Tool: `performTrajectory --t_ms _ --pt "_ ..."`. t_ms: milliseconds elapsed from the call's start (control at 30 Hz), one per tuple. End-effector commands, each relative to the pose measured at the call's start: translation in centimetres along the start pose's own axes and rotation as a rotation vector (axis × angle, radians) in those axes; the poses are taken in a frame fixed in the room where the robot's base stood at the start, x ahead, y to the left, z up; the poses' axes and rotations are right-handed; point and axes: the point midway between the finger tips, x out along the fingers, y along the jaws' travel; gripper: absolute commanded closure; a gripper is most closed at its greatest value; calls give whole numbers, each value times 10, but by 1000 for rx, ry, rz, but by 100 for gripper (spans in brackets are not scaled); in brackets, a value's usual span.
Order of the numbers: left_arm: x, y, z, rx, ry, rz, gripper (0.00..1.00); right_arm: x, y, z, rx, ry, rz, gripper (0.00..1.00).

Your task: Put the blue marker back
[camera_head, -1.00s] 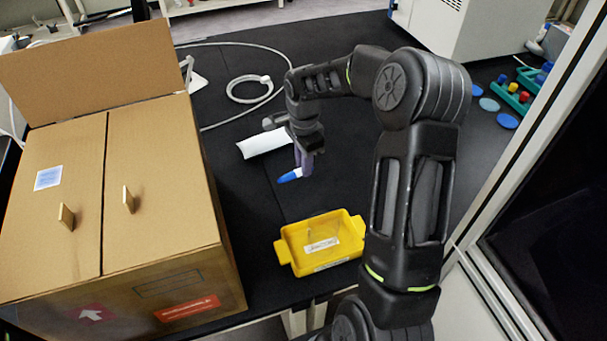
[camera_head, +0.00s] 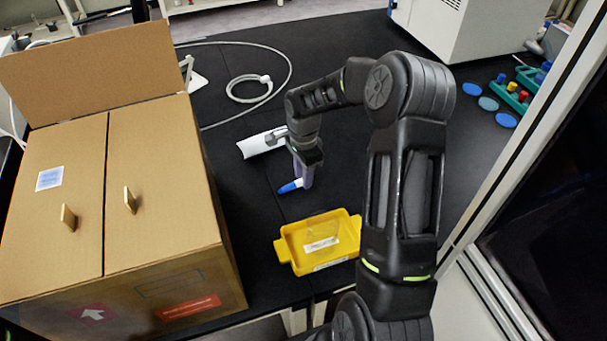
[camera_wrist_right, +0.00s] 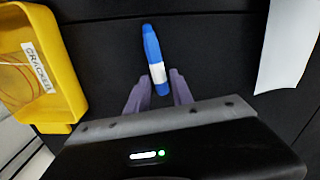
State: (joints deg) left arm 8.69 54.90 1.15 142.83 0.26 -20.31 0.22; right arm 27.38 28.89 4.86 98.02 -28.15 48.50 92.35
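The blue marker (camera_head: 290,186) has a blue body with a white band. My right gripper (camera_head: 304,175) is shut on it, and its blue end sticks out to the left of the fingers in the head view. In the right wrist view the marker (camera_wrist_right: 154,55) sits between the two purple fingertips of the gripper (camera_wrist_right: 158,92), its blue end pointing away from the palm. It is low over the black table, just behind the yellow bin (camera_head: 284,253); I cannot tell whether it touches the table. My left gripper is not in view.
The yellow bin also shows in the wrist view (camera_wrist_right: 69,72) with a label reading CRACKED. A white curved piece (camera_head: 252,148) lies behind the gripper. A cardboard box (camera_head: 150,230) stands at left. A coiled cable (camera_head: 250,92) and green racks with coloured caps (camera_head: 515,97) lie farther back.

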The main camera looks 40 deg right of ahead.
Motion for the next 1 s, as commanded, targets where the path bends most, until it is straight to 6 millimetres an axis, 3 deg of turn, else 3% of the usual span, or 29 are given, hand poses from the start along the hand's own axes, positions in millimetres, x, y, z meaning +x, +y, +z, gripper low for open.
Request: performTrajectory --t_ms 100,500,833,1000 --pt "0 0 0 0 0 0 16 0 0 0 0 0 0 62" --pt "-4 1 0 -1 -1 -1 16 2 0 0 0 0 1 62" --pt "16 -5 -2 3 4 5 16 -49 -1 -4 -1 2 -5 62" --pt "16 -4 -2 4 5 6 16 -71 -1 -4 0 1 -2 62"
